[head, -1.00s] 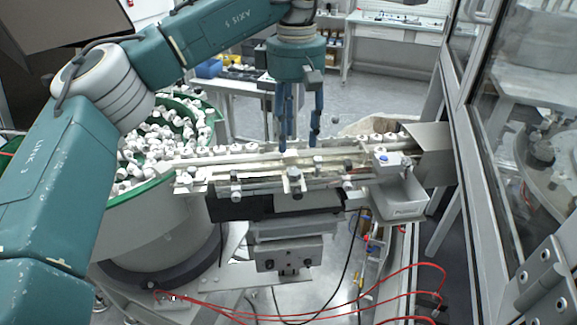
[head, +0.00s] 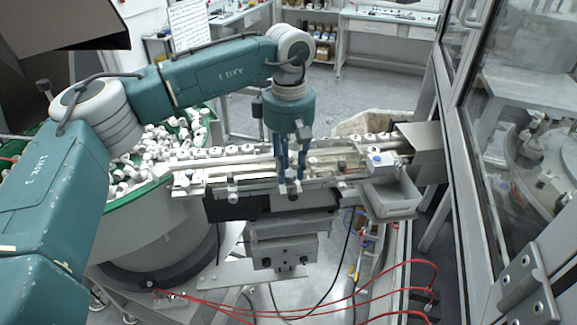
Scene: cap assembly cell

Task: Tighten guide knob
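My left gripper (head: 291,179) points straight down over the middle of the guide rail (head: 255,170). Its two blue fingers stand close together, with their tips at the middle guide knob (head: 294,188) on the rail's front side. The fingers hide much of this knob, and I cannot tell whether they press on it. Another small knob (head: 232,184) stands to the left on the rail's front, and one (head: 342,186) to the right. My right gripper is not in view.
A feeder bowl (head: 140,200) with a green rim, full of white caps, stands at the left. White caps line the rail. A grey bin (head: 392,198) sits under the rail's right end. A metal-framed glass panel (head: 520,120) closes the right side. Red hoses hang in front.

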